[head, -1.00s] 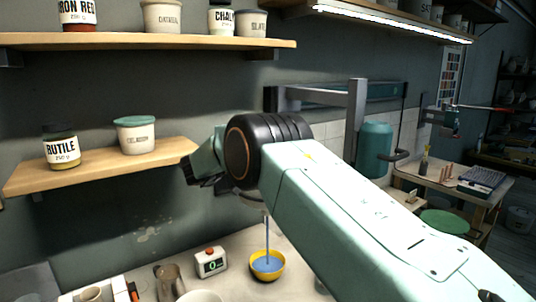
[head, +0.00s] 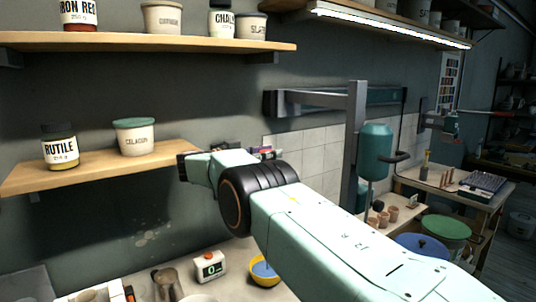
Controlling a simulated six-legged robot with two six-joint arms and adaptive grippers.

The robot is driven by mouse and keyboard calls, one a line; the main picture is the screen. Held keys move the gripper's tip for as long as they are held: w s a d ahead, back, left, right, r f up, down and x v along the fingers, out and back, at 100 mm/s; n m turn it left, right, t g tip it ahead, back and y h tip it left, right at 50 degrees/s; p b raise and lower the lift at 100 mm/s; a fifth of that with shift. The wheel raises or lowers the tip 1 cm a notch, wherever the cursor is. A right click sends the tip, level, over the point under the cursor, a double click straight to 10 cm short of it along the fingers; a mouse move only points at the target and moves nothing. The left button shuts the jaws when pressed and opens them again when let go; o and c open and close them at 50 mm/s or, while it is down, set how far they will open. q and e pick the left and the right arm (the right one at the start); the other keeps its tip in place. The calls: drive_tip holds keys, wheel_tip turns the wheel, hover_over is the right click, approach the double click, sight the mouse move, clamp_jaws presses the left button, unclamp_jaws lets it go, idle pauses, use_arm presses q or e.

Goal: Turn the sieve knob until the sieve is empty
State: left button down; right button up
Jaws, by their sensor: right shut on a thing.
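My right arm crosses the middle of the head view. Its gripper end (head: 187,168) lies near the right end of the lower shelf, turned so that the fingertips barely show. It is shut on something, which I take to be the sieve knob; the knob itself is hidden. The sieve cannot be made out behind my arm. A yellow bowl (head: 262,281) with blue liquid stands on the worktop below, its right side covered by my arm. My left gripper is not in view.
A small white device (head: 210,267) with a red button and a display stands left of the bowl. Jars stand on the lower shelf (head: 100,170) and upper shelf (head: 150,41). A teal cylinder (head: 374,145) hangs at the right, before a side table with pots.

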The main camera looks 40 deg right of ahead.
drive_tip(key=shift+r, duration=0.3)
drive_tip(key=o, duration=1.2)
drive_tip(key=shift+a+f, duration=0.1)
drive_tip(key=shift+a, duration=0.1)
drive_tip(key=shift+d+f, duration=0.15)
drive_tip(key=a, duration=0.5)
drive_tip(key=w+a, duration=0.1)
drive_tip(key=a, duration=0.1)
drive_tip(key=shift+w+a, duration=0.1)
drive_tip(key=shift+a, duration=0.1)
